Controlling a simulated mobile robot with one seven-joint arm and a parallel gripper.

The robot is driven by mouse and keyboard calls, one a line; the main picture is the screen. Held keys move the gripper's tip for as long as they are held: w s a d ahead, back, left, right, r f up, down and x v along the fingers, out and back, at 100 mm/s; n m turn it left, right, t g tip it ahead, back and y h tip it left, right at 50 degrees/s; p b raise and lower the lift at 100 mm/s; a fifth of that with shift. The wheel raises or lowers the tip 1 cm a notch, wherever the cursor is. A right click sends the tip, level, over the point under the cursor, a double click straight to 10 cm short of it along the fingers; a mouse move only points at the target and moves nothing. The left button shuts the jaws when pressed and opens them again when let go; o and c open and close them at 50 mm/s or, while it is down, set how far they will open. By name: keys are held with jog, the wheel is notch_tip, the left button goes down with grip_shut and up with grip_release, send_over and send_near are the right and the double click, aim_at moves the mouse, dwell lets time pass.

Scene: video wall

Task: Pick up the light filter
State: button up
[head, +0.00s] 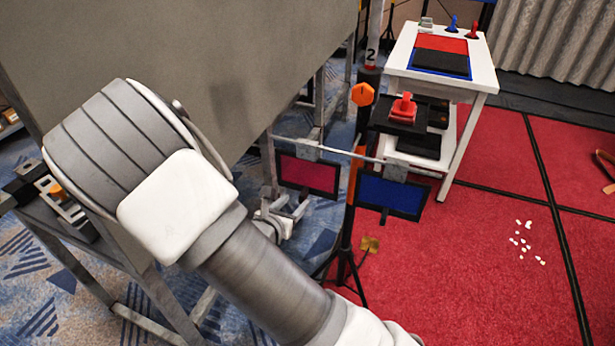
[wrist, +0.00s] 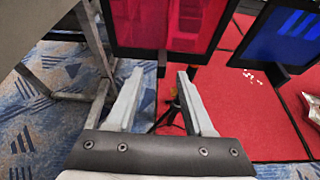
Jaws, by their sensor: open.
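A light filter with a dark frame and a magenta-red pane (head: 308,174) hangs from a thin bar on a stand. A second one with a blue pane (head: 392,196) hangs to its right. In the wrist view the red filter (wrist: 170,22) fills the top middle, with a short dark tab at its lower edge. The blue filter (wrist: 290,38) is at the upper right. My gripper (wrist: 160,72) is open and empty. Its fingertips appear on either side of the red filter's tab; I cannot tell how far it is from them. The gripper's fingers are partly hidden in the head view.
The stand (head: 345,235) has an orange knob (head: 362,94). A large grey panel (head: 215,60) stands close to my arm at the left. A white table (head: 470,80) with folders stands behind right. Small white scraps (head: 525,240) lie on open red carpet (head: 480,290).

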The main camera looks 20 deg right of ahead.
aim_at(301, 197)
jog(key=b+x, duration=0.1)
jog(key=x, duration=0.3)
jog(key=shift+d+f+b, duration=0.1)
jog(key=shift+d+b, duration=0.1)
jog(key=shift+b, duration=0.2)
jog(key=shift+w+d+f, duration=0.1)
jog(key=shift+w+d, duration=0.25)
jog(key=shift+w, duration=0.05)
grip_shut()
